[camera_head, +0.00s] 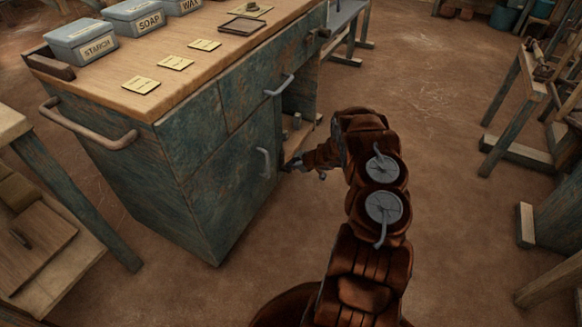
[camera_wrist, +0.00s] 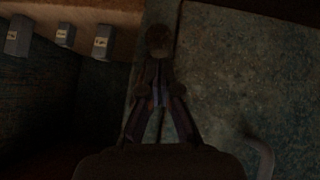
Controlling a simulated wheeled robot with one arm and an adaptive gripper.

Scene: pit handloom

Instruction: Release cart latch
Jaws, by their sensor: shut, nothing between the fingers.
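The cart (camera_head: 190,150) is a worn blue-green cabinet with a wooden top. A grey door handle (camera_head: 264,163) and a drawer handle (camera_head: 281,86) are on its front; the door handle also shows in the wrist view (camera_wrist: 262,150). A dark round knob (camera_wrist: 160,39), possibly the latch, sits on the panel's upright edge in the wrist view. My gripper (camera_head: 290,163) is shut and empty by the cart's front, right of the door handle. In the wrist view its fingertips (camera_wrist: 159,66) point at the knob, just below it; contact cannot be told.
Labelled tins, including starch (camera_head: 82,44) and soap (camera_head: 135,17), and yellow cards (camera_head: 140,84) are on the cart top. An open bay (camera_head: 300,95) shows right of the door; the wrist view shows small grey labelled blocks (camera_wrist: 65,35). Floor (camera_head: 440,210) to the right is clear.

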